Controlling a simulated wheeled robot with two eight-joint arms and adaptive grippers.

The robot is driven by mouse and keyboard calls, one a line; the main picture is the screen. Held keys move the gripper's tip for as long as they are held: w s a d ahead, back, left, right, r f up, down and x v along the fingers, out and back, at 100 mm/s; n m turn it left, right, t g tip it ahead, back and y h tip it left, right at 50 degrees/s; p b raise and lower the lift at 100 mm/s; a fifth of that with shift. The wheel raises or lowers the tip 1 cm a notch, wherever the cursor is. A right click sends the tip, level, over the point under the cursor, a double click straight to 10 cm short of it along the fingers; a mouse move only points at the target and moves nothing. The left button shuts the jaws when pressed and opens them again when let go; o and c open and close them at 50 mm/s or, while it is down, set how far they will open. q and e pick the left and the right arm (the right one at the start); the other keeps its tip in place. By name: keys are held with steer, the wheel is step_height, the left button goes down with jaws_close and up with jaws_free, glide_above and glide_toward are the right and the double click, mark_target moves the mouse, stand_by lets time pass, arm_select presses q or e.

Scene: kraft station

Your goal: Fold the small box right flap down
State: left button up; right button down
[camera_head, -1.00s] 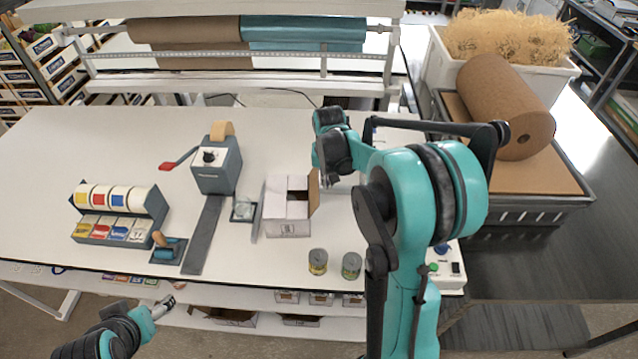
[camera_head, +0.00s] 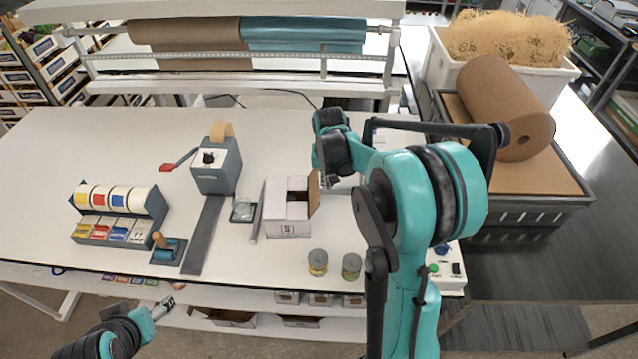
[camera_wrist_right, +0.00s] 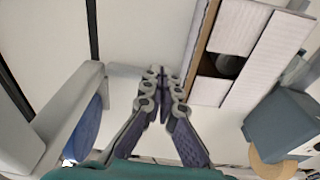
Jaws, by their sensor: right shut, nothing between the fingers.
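The small box (camera_head: 288,228) is white and stands on the table in the middle of the head view. White flaps (camera_head: 297,186) lie over part of its top, with dark gaps between them. Its right flap (camera_head: 314,193) shows brown and stands up along the right side; in the right wrist view it is a strip with a brown edge (camera_wrist_right: 205,40). My right gripper (camera_wrist_right: 165,80) is shut and empty, just outside the right flap; I cannot tell whether it touches. In the head view its fingers are partly hidden by the arm. My left gripper (camera_head: 164,307) is low at the front left, away from the box.
Two cans (camera_head: 318,262) stand in front of the box. A tape dispenser (camera_head: 217,167) and a label rack (camera_head: 118,212) are to its left. A brown paper roll (camera_head: 508,105) lies at the right. The table's back left is clear.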

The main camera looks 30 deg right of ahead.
steer(key=w+a, duration=0.1)
steer(key=a, duration=0.2)
steer(key=w+a, duration=0.1)
steer(key=a, duration=0.1)
steer(key=shift+w+a+r, duration=0.1)
steer(key=shift+w+r, duration=0.05)
steer(key=shift+w, duration=0.15)
steer(key=shift+w+a+f+b, duration=0.3)
steer(key=shift+w+a, duration=0.05)
steer(key=shift+a, duration=0.35)
steer(key=shift+w+a+f+b, duration=0.25)
steer(key=shift+w+a+b, duration=0.05)
steer(key=shift+a, duration=0.35)
steer(key=shift+w+a+f+b, duration=0.2)
steer(key=shift+a+f+b, duration=0.15)
steer(key=shift+f+b, duration=0.35)
steer(key=shift+f, duration=0.35)
steer(key=shift+r, duration=0.1)
